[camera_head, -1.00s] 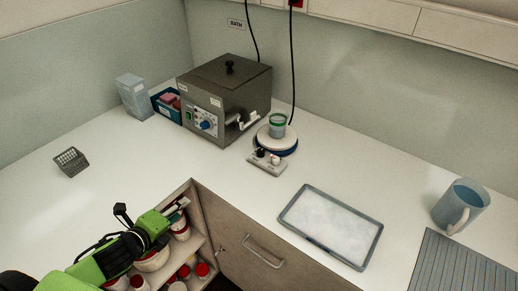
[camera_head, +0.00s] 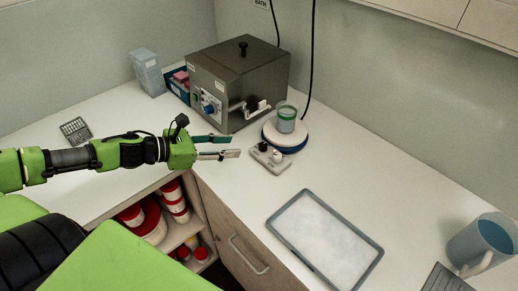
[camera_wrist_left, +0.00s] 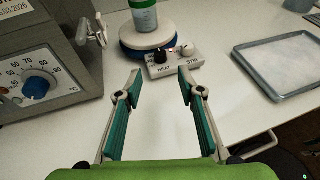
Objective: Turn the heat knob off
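The hotplate stirrer's control box (camera_head: 270,158) sits on the counter in front of its round white plate (camera_head: 286,136). In the left wrist view the black heat knob (camera_wrist_left: 160,55), above the label HEAT, is on the box's left. A white knob (camera_wrist_left: 187,48) marked STIR is on its right. The heat knob also shows in the head view (camera_head: 262,146). My left gripper (camera_head: 228,147) is open and empty, pointing at the control box from its left, apart from it. The left wrist view shows its two fingers (camera_wrist_left: 157,92) spread below the box. My right gripper is not in view.
A grey water bath (camera_head: 238,85) with a blue dial (camera_head: 209,110) stands behind my left gripper. A beaker (camera_head: 286,117) stands on the plate. A tray (camera_head: 325,240) lies front right, with a blue jug (camera_head: 482,243) beyond. Open shelves with jars (camera_head: 172,200) are below the counter.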

